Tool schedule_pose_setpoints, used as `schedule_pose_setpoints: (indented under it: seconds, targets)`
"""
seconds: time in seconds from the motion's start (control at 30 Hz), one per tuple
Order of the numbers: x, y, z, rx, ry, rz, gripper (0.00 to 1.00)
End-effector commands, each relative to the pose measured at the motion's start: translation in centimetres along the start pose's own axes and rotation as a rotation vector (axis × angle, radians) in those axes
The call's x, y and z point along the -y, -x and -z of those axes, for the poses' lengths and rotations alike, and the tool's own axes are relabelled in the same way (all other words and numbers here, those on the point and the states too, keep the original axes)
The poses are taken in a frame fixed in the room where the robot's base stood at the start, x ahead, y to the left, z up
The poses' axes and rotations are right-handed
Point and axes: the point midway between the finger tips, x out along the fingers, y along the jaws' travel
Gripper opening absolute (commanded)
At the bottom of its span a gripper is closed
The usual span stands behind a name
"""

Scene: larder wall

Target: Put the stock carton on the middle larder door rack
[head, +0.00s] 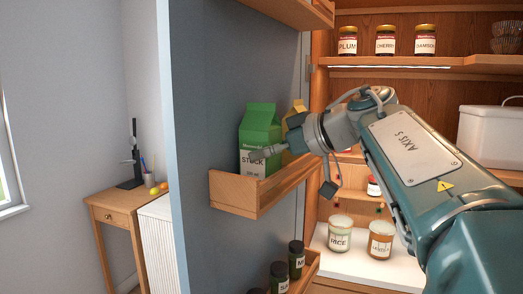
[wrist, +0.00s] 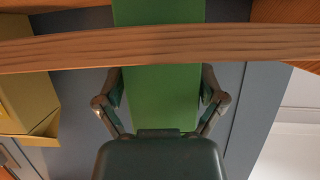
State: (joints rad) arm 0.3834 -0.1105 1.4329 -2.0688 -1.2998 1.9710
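The stock carton (head: 261,132) is green with a gabled top and a white STOCK label. It stands upright in the wooden middle door rack (head: 235,193), behind its front rail. The rail crosses the wrist view (wrist: 60,50), and the carton's green face (wrist: 160,95) shows on both sides of it. My gripper (head: 262,154) is at the carton's upper part, above the rail. In the wrist view my gripper's fingers (wrist: 161,85) lie on either side of the carton, close to its edges. The rail hides their tips, and I cannot tell whether they press on it.
A yellowish carton (head: 297,115) stands right beside the stock carton, also in the wrist view (wrist: 25,100). A lower rack holds dark jars (head: 296,258). The larder shelves at right hold jars (head: 385,40) and a white bin (head: 490,135).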

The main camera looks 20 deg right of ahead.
Motion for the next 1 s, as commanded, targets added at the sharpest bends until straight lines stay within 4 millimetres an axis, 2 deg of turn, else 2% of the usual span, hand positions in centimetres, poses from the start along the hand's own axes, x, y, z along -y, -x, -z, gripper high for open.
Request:
schedule_pose_setpoints:
  seconds: [0.47, 0.57, 1.0]
  targets:
    - [0.1, 0.0, 0.5, 0.0, 0.002, -0.001, 1.0]
    - [0.1, 1.4, 0.4, 0.0, 0.001, -0.004, 1.0]
    - [0.0, 9.6, 0.3, 0.0, 0.0, -0.006, 1.0]
